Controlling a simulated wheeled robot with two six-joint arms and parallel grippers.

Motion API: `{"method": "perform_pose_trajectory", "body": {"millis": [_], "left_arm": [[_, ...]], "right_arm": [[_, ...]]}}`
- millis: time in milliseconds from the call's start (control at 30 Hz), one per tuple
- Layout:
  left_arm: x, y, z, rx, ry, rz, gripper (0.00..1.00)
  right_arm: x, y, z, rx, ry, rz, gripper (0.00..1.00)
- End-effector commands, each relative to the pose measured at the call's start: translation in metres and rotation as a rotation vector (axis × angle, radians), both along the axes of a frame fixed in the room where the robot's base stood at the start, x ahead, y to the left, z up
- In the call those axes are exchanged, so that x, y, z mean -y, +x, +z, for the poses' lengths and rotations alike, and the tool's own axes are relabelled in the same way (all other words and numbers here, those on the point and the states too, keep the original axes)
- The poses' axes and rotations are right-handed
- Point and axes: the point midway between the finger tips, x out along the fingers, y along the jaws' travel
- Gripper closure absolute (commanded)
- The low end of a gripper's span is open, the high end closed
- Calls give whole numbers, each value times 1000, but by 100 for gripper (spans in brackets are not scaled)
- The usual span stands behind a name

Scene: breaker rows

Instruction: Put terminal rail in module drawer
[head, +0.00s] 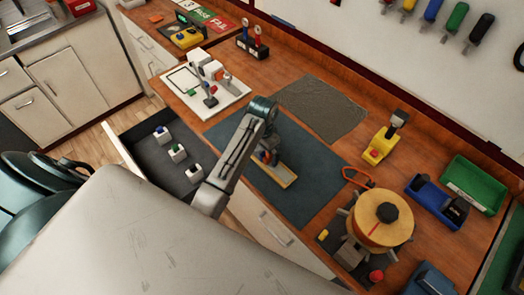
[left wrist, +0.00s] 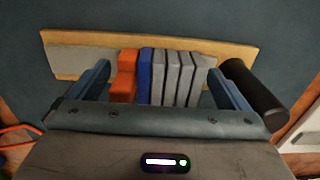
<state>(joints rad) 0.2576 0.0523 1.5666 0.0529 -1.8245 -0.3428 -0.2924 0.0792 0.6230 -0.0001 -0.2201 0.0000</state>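The terminal rail (head: 283,175) lies on the dark blue mat (head: 315,170). In the left wrist view the rail (left wrist: 232,48) is a tan strip carrying an orange block, a blue block and several grey blocks. My left gripper (head: 268,157) is over the rail, partly hiding it; in the wrist view its fingers (left wrist: 165,85) stand apart at either end of the block row. I cannot tell whether they touch it. The module drawer (head: 150,143) is pulled open left of the worktop, with several white modules inside. My right gripper is not in view.
A grey mesh mat (head: 322,108) lies behind the blue mat. A round yellow-topped reel (head: 382,218), blue holder (head: 437,203) and green tray (head: 474,184) crowd the right. The drawer has bare floor between its modules.

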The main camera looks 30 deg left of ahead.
Motion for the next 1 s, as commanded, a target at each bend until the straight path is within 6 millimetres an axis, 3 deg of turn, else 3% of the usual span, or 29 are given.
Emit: {"method": "perform_pose_trajectory", "body": {"millis": [33, 300, 367, 667, 967, 1000], "left_arm": [[0, 0, 0, 0, 0, 0, 11], [0, 0, 0, 1, 0, 0, 64], [0, 1, 1, 2, 0, 0, 71], [0, 2, 4, 4, 1, 0, 71], [-1, 2, 35, 9, 2, 1, 71], [4, -8, 35, 3, -1, -1, 71]], "right_arm": [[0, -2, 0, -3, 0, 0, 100], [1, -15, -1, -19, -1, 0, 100], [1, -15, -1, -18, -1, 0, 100], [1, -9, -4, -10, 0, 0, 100], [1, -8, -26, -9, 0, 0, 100], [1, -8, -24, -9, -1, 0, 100]]}}
